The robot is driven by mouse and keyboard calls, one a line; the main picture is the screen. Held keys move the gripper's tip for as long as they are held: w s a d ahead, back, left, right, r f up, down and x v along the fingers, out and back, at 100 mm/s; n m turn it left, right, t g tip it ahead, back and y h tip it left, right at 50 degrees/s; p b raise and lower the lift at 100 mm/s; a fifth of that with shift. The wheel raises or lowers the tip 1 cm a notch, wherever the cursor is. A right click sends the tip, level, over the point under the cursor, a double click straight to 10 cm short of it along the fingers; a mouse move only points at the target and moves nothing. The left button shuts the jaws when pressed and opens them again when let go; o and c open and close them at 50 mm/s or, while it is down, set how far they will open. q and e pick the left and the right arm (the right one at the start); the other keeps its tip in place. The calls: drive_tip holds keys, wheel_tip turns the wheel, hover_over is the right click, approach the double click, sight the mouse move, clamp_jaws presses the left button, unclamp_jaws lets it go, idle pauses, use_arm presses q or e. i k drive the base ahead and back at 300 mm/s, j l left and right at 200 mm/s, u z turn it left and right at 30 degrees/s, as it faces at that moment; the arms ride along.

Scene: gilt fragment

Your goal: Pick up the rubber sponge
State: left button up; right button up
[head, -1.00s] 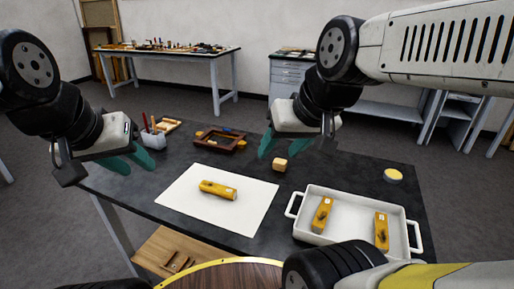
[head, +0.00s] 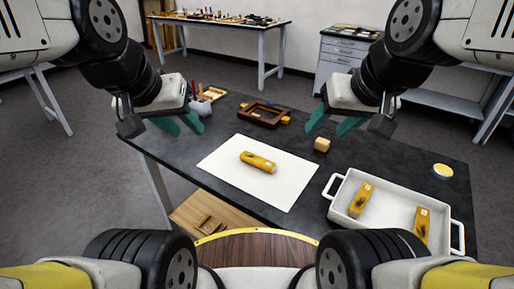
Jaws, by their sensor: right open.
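A small tan block (head: 322,145), which may be the rubber sponge, lies on the dark table (head: 385,158) behind the white tray. I cannot tell its material. My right gripper (head: 324,130) is open and empty, its teal fingers apart. In the picture its fingertips are just above the block, and it does not hold it. My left gripper (head: 189,132) is open and empty over the table's left part, in front of the pencil cup.
A brown frame (head: 262,115), a pencil cup (head: 206,104) and a round yellow-topped tin (head: 443,171) also stand on the table. Dark tabletop is clear around the block.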

sight(322, 145)
drive_tip(key=j+z, duration=0.35)
drive_tip(key=j, duration=0.2)
drive_tip(key=j+z, duration=0.4)
drive_tip(key=j, duration=0.15)
drive_tip(key=j+z, duration=0.35)
drive_tip(key=j, duration=0.2)
